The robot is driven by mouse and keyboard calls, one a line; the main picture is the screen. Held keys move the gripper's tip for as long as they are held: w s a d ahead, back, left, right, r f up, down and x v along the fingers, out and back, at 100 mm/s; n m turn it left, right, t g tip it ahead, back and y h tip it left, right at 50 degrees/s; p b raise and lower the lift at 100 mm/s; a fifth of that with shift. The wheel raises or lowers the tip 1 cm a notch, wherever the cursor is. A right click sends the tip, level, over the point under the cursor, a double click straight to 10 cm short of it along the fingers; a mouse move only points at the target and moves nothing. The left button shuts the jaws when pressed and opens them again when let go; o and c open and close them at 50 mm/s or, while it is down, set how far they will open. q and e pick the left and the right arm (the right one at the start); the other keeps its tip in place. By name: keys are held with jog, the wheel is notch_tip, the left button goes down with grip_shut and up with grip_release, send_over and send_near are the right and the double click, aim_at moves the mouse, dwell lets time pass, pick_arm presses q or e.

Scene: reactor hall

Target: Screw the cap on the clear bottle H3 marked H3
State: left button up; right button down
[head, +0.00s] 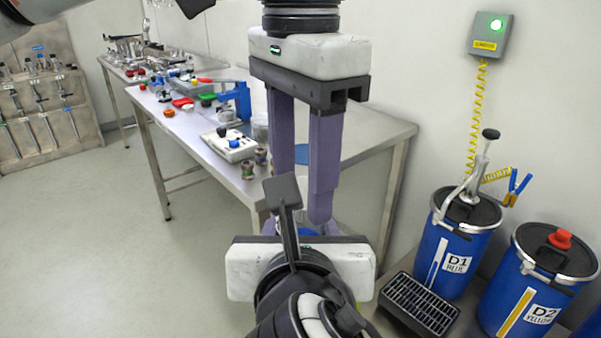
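One gripper (305,200), which I take to be my left, hangs from the top centre with its purple fingers pointing down. There is a gap between the fingers, but the tips are partly covered, so I cannot tell if they hold something. My other gripper (300,229) is at the lower centre, seen from behind and pointing away. Its body hides most of its fingers. A small pale and blue patch shows between the two grippers; I cannot tell what it is. I cannot make out the bottle H3, its cap or any H3 mark.
A steel table (375,135) runs behind the grippers, with a white device (229,146), a blue stand (237,100) and small jars (262,155). Blue drums D1 (463,245) and D2 (535,290) and a black grate (420,304) are at right. The left floor is clear.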

pick_arm(q)
jog(key=o, duration=1.3)
jog(key=shift+c, duration=0.2)
jog(key=shift+r, duration=0.1)
notch_tip(320, 180, up, 12)
jog(key=shift+w, duration=0.1)
